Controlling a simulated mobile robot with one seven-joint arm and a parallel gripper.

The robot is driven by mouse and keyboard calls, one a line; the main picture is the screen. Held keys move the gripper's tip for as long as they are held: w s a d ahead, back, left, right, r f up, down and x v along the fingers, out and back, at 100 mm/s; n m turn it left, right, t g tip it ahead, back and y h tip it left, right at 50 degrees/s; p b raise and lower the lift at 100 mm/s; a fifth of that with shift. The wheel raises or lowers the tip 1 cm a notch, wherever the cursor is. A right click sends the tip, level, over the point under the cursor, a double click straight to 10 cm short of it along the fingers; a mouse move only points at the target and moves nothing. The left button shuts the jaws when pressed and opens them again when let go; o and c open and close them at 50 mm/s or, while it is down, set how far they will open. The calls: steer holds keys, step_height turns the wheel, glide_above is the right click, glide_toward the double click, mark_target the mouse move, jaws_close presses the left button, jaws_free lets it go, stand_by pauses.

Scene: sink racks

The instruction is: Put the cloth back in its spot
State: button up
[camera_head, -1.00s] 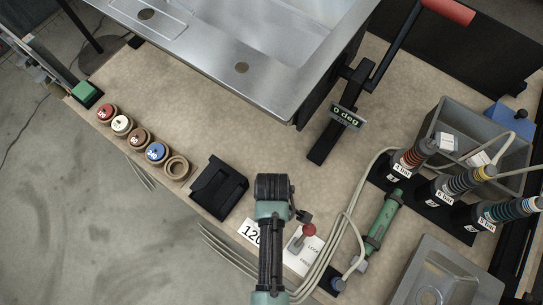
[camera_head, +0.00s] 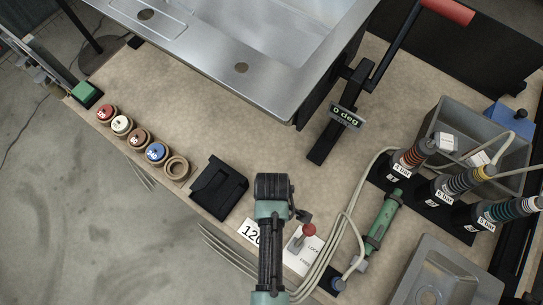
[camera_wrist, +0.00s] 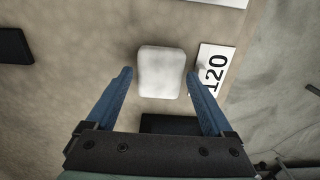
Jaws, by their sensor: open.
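A white, rounded pad that looks like the cloth (camera_wrist: 161,72) lies on the bench in the wrist view. My gripper (camera_wrist: 159,75) is open, with one blue finger on each side of the cloth and clear gaps between. I cannot tell how far above the bench the fingertips are. In the head view my arm hides the cloth and the fingers. A black holder (camera_head: 218,187) stands on the bench left of my arm; a black shape just below the cloth in the wrist view (camera_wrist: 170,124) seems to be the same holder.
A "120" card (camera_head: 249,232) lies beside the cloth at the bench edge. A lever with a red knob (camera_head: 308,230) and cables stand right of my arm. Several round capped pots (camera_head: 157,152) line the left edge. The sink (camera_head: 270,95) is behind; bench before it is clear.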

step_height(320, 180, up, 11)
steer(key=shift+r+p, duration=0.15)
steer(key=shift+p, duration=0.15)
stand_by(0.5)
